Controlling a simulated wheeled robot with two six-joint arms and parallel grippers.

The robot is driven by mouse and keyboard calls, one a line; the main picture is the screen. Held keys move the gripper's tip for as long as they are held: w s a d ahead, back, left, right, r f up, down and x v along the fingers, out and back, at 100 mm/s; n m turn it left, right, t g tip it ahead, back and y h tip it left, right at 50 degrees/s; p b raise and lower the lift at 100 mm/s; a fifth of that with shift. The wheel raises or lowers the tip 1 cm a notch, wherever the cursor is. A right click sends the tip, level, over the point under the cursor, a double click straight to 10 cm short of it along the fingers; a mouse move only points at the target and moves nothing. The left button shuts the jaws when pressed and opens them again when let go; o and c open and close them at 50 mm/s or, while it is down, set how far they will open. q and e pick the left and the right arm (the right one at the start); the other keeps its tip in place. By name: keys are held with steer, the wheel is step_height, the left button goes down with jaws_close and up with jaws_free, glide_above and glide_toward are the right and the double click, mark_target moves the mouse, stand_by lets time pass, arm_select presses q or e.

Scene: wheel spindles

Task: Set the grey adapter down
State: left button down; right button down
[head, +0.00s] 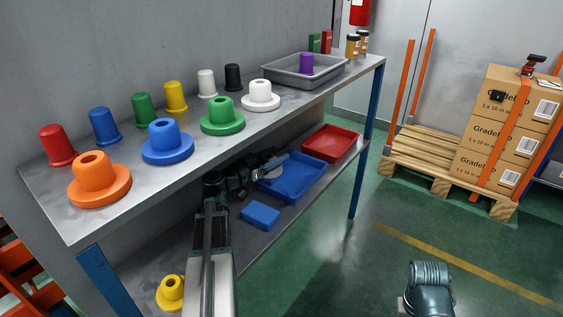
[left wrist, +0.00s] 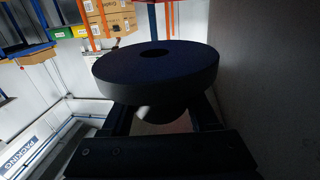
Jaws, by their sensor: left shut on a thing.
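My left gripper (head: 268,169) reaches into the space between the shelf's two levels, close above the blue tray (head: 292,180). In the left wrist view it (left wrist: 162,122) is shut on the narrower neck of the grey adapter (left wrist: 155,78). The adapter looks very dark there, a wide round flange with a central hole, and the flange stands out beyond the fingers. In the head view the adapter is mostly hidden under the top board's edge and by my arm, and I cannot tell whether it touches anything. My right gripper is out of view.
The top board holds several coloured spindles, an orange adapter (head: 100,181), a blue one (head: 167,142), a green one (head: 222,117), a white one (head: 260,96) and a grey tray (head: 280,74). Below are a blue block (head: 261,215), a red tray (head: 330,143) and a yellow adapter (head: 171,293).

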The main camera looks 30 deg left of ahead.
arm_select(q)
steer(key=w, duration=0.4)
steer(key=shift+w+a+f, duration=0.1)
steer(key=shift+a+f, duration=0.05)
steer(key=shift+a, duration=0.05)
steer(key=shift+f, duration=0.1)
step_height(320, 180, down, 4)
steer(key=b, duration=0.4)
steer(key=shift+r, duration=0.3)
steer(key=shift+f, duration=0.25)
steer(key=shift+b, duration=0.3)
steer(key=shift+s+d+f, duration=0.15)
steer(key=shift+s+f, duration=0.05)
